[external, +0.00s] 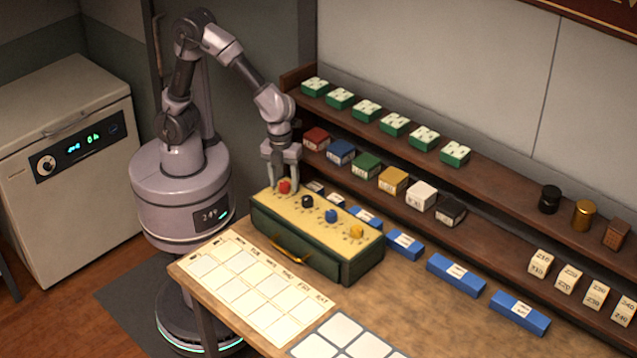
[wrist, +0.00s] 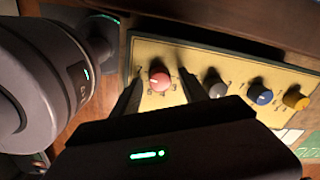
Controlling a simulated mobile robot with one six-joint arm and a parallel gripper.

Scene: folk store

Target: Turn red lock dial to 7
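The red lock dial (external: 285,187) is at the left end of the cream top of a green lock box (external: 296,240). The box stands on the table, with a brass handle on its front. Black (external: 307,201), blue (external: 331,216) and yellow (external: 356,231) dials follow in a row to its right. My gripper (external: 284,182) is over the red dial, pointing down. In the wrist view its two fingers stand apart on either side of the red dial (wrist: 159,78), with gaps visible, so it is open. The number the dial points to is too small to read.
Blue boxes (external: 456,275) lie along the table behind and right of the lock box. A shelf (external: 480,229) with coloured blocks runs along the wall. A weekday chart (external: 250,290) and a grey-framed tray (external: 345,338) lie in front.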

